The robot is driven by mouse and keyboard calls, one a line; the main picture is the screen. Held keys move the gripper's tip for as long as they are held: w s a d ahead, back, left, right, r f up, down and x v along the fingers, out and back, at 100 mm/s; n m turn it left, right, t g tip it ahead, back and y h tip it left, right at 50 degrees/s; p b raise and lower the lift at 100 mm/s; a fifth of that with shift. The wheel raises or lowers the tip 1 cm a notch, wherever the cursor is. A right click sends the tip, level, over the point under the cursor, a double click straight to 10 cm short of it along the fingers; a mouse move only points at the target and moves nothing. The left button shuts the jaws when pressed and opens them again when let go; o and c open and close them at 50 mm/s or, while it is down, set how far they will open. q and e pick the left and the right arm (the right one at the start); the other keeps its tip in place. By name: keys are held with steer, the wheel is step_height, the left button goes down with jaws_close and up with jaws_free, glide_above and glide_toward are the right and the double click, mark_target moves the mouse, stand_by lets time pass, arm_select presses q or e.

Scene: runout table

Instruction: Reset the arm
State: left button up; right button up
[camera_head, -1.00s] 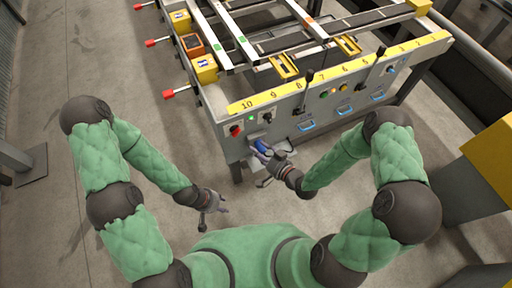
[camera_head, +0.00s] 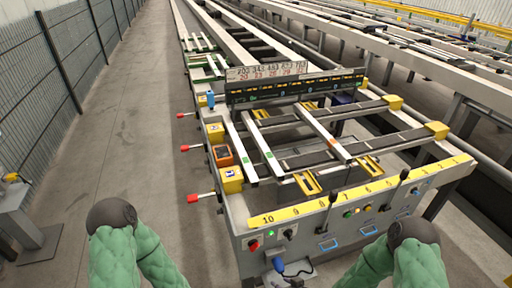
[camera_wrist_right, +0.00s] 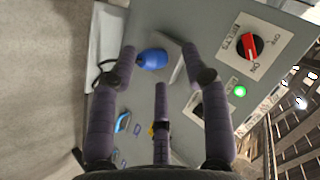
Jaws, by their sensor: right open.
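My right gripper (camera_wrist_right: 160,75) shows in the right wrist view with its dark fingers spread apart and nothing between them. It faces the grey front panel of the runout table. A blue rounded object (camera_wrist_right: 152,59) with a dark cable loop sits beyond the fingertips, apart from them as far as I can tell. The blue object also shows in the head view (camera_head: 278,264), low on the panel. In the head view my green arms show only in part at the bottom edge. My left gripper is out of view.
The runout table's numbered yellow strip (camera_head: 350,192) runs above the front panel. A red rotary switch (camera_wrist_right: 251,46) and a lit green button (camera_wrist_right: 240,91) are close to my right gripper. Red-tipped rods (camera_head: 193,198) stick out on the left, beside open floor (camera_head: 130,130).

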steer(key=s+f+g, duration=0.2)
steer(key=s+g, duration=0.1)
steer(key=s, duration=0.3)
steer(key=s+f+g+h, duration=0.1)
steer(key=s+f+g, duration=0.1)
steer(key=s+g, duration=0.2)
steer(key=s, duration=0.3)
steer(key=shift+f+h, duration=0.15)
steer(key=shift+h, duration=0.15)
steer(key=shift+d, duration=0.15)
